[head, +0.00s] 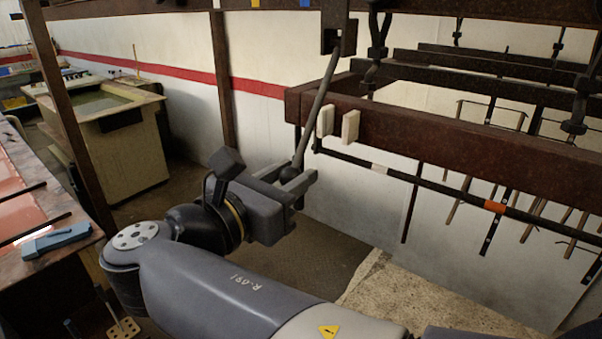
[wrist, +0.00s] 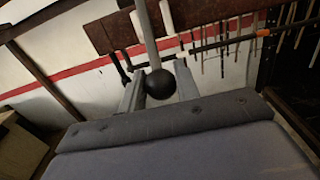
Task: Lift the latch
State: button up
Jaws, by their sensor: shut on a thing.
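The latch is a grey lever (head: 318,108) that hangs at a slant from a dark bracket (head: 338,30) on the overhead beam. A black ball knob (head: 289,174) sits at its lower end. My gripper (head: 294,180) is shut on the knob, with one finger on each side. In the wrist view the knob (wrist: 160,83) sits between the two grey fingers, and the lever (wrist: 147,35) runs up out of the picture. Part of the knob is hidden by the fingers in the head view.
A thick brown rail (head: 430,135) with two pale pads (head: 350,126) lies right of the lever. A dark rod (head: 440,187) with an orange band runs below it, and several thin bars hang behind. A tank (head: 110,135) stands left. A bench with a blue tool (head: 57,240) is at lower left.

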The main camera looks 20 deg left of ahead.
jog(key=shift+s+a+r, duration=0.35)
jog(key=shift+s+r, duration=0.5)
jog(key=shift+s+a+r, duration=0.35)
jog(key=shift+s+r, duration=0.5)
jog(key=shift+s+a+r, duration=0.15)
jog(key=shift+s+r, duration=0.2)
jog(key=shift+r, duration=0.3)
jog(key=shift+s+a+r, duration=0.15)
jog(key=shift+s+r, duration=0.25)
jog(key=shift+r, duration=0.2)
jog(key=shift+s+a+r, duration=0.15)
jog(key=shift+s+r, duration=0.2)
jog(key=shift+r, duration=0.3)
jog(key=o, duration=0.9)
jog(key=shift+s, duration=0.1)
jog(key=shift+s+a, duration=0.1)
jog(key=shift+v, duration=3.35)
